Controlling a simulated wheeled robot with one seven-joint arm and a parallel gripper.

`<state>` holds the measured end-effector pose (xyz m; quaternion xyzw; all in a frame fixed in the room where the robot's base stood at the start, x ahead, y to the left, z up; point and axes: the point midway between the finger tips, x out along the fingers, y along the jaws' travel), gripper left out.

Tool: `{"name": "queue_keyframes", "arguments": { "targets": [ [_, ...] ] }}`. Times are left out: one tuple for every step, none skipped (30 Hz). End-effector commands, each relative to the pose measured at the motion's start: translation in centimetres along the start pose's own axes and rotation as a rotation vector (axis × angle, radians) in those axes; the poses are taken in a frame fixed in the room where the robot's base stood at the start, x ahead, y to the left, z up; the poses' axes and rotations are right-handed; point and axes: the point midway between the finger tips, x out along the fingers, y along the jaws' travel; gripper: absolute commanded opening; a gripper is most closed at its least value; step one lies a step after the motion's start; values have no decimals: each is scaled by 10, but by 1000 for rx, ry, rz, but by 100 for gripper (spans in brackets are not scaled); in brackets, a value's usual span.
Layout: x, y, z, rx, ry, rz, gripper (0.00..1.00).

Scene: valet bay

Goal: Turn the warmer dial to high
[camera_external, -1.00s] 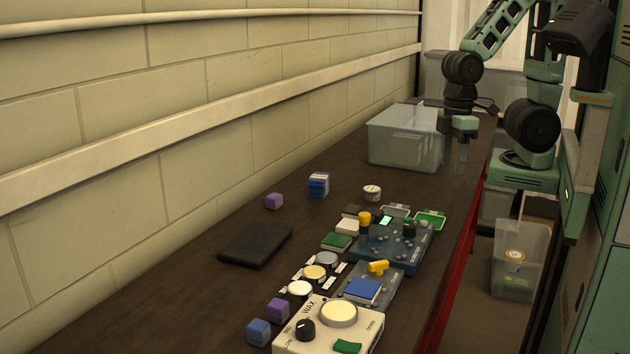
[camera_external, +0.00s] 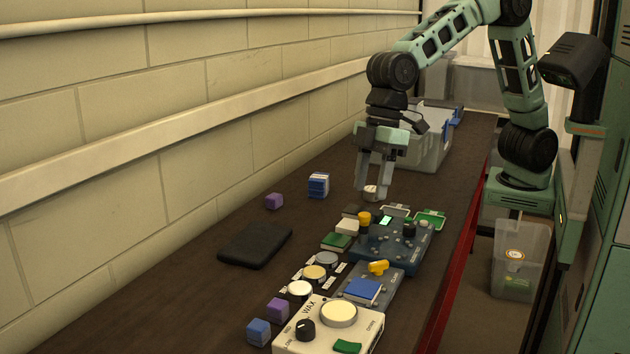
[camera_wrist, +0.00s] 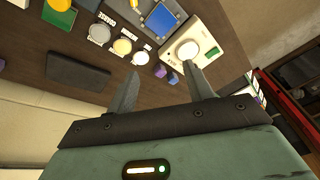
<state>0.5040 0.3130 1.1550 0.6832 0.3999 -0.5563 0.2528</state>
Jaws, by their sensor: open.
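The warmer is a white box marked WAX (camera_external: 365,335) at the front of the bench, with a large cream disc on top. Its black dial (camera_external: 305,330) is at the box's left corner; its setting is too small to read. My gripper (camera_external: 373,190) is open and empty, above the bench well behind the warmer. The warmer also shows in the wrist view (camera_wrist: 205,30), beyond my right finger. I cannot make out the dial there.
Blue panels with a yellow knob (camera_external: 364,218), a yellow lever (camera_external: 378,267) and a blue pad (camera_external: 362,291) lie between gripper and warmer. Purple (camera_external: 278,308) and blue (camera_external: 258,332) cubes sit left of the warmer. A black pad (camera_external: 255,245) lies left; a clear bin (camera_external: 430,150) stands behind.

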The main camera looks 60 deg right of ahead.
Motion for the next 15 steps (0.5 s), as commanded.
{"name": "queue_keyframes", "arguments": {
  "targets": [
    [19,-15,-24,-42,19,-1,52],
    [25,-22,-38,-62,31,1,52],
    [31,-32,-54,-89,47,4,52],
    [36,-39,-66,-107,58,7,52],
    [39,-47,-76,-125,68,10,52],
    [44,-56,-87,-147,81,15,52],
    [47,-62,-95,-161,90,18,52],
    [49,-68,-101,-175,98,21,52],
    [51,-74,-108,-189,107,24,52],
    [53,-78,-112,-199,112,26,52],
    [54,-81,-115,-206,116,28,52],
    [54,-85,-118,-213,120,30,52],
    [55,-86,-120,-216,122,31,52],
    [56,-87,-120,-218,123,32,52],
    [58,-87,-122,-219,123,33,52]
  ]
}}
